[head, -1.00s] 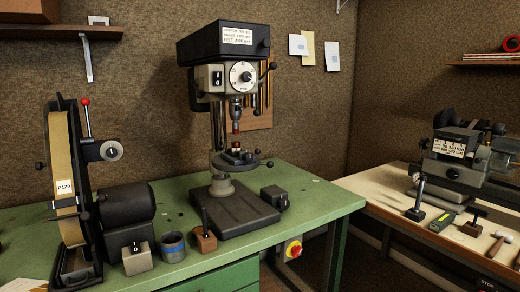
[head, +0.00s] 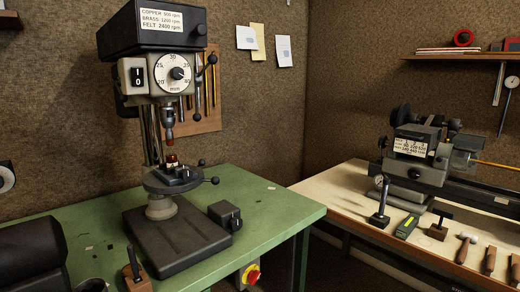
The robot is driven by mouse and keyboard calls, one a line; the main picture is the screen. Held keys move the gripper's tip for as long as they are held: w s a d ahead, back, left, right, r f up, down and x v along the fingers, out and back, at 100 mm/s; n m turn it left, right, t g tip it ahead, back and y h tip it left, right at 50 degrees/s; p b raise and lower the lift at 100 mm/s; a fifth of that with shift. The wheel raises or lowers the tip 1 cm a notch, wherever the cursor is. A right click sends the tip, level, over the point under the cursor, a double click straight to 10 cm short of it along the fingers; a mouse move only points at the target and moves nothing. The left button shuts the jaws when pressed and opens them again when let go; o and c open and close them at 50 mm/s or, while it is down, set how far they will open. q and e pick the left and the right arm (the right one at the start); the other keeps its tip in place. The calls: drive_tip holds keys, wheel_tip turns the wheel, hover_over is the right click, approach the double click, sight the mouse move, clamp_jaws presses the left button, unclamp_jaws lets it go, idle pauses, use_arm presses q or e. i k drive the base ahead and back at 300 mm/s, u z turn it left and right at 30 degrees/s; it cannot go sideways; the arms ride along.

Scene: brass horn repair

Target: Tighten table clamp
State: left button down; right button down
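The drill press (head: 155,90) stands on the green bench at the left of the head view. Its round work table (head: 172,180) sits on the column above the dark base plate (head: 178,235). A small dark vise or fixture with a copper-coloured piece (head: 171,159) sits on the table, under the chuck (head: 169,125). Handles with dark ball knobs stick out at the table's right side, one ending in a knob (head: 215,180); I cannot tell which of them is the table clamp. Neither of my grippers is in view.
The green bench (head: 265,208) has free room right of the press. A dark block (head: 224,215) sits beside the base. A lathe (head: 420,155) and hand tools occupy the pale bench (head: 330,188) at right.

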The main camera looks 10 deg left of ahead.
sight(202, 162)
drive_tip(key=z, duration=0.2)
drive_tip(key=i, duration=1.15)
drive_tip(key=u, duration=0.2)
